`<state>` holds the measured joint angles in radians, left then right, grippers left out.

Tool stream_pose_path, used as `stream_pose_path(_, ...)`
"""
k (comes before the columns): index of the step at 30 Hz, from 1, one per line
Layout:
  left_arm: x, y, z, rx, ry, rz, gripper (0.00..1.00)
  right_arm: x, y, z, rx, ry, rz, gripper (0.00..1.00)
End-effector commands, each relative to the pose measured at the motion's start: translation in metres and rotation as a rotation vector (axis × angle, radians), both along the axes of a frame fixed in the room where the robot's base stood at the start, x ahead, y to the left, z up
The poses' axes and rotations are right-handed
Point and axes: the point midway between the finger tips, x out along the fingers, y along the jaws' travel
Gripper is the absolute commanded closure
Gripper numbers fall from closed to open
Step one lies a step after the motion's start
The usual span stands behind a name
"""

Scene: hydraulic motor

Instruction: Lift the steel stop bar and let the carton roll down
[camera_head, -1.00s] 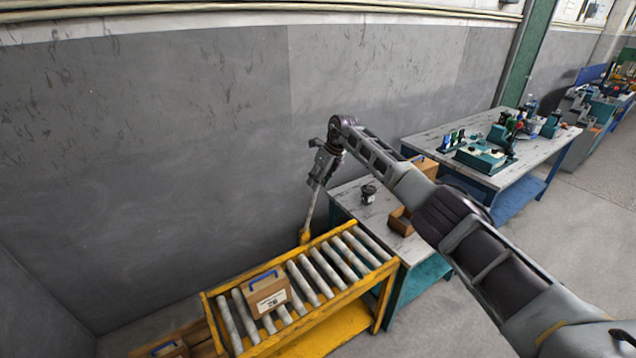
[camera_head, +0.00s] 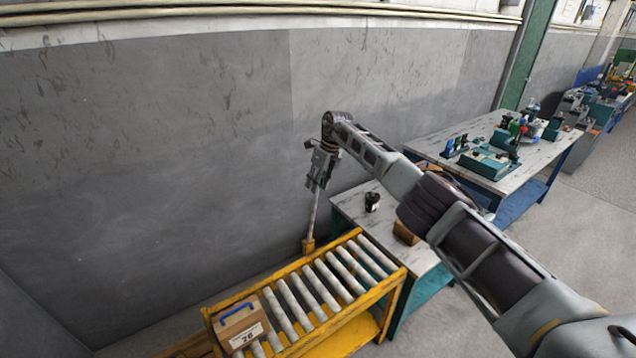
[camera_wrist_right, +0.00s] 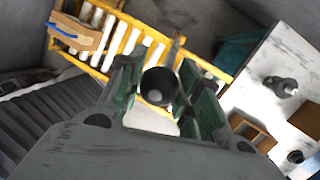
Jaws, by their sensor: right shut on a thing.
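My right gripper (camera_head: 319,182) is above the far edge of the roller conveyor (camera_head: 391,289), shut on the upper end of the steel stop bar (camera_head: 313,213). The bar stands nearly upright, its lower end at a yellow bracket (camera_head: 308,245) on the conveyor's far side. In the right wrist view, the bar's dark round end (camera_wrist_right: 158,87) sits between the green-sided fingers. The brown carton (camera_head: 242,326), with a blue handle and a white label, rests on the rollers at the conveyor's lower left end. My left gripper is out of view.
A grey workbench (camera_head: 349,202) with a dark cylindrical part (camera_head: 372,201) and a small brown box (camera_head: 405,233) adjoins the conveyor's right end. A farther bench (camera_head: 540,150) carries several machines. The grey wall stands behind the bar. The rollers right of the carton are clear.

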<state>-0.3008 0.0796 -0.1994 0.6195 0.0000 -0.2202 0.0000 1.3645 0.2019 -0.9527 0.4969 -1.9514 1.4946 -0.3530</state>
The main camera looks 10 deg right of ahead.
Motion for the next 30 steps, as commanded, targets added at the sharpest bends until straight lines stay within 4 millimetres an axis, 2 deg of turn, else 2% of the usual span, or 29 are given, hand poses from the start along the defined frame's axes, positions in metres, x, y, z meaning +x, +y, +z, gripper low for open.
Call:
stream_pose_path(1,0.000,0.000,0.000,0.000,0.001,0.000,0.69,0.004,0.001,0.007,0.004,-0.019,0.000,1.00)
stream_pose_path(2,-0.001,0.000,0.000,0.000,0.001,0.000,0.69,0.004,0.001,0.007,0.004,-0.019,0.000,0.65)
stream_pose_path(7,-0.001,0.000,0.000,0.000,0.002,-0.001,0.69,0.003,0.001,0.006,0.003,-0.015,0.000,0.43)
stream_pose_path(20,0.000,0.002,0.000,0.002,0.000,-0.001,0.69,0.002,0.000,0.006,0.003,-0.010,0.000,0.43)
stream_pose_path(26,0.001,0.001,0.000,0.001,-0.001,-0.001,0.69,0.001,-0.004,0.019,0.002,-0.011,-0.002,0.43)
stream_pose_path(30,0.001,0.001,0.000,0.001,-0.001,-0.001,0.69,-0.001,-0.008,0.036,0.002,-0.013,0.000,0.43)
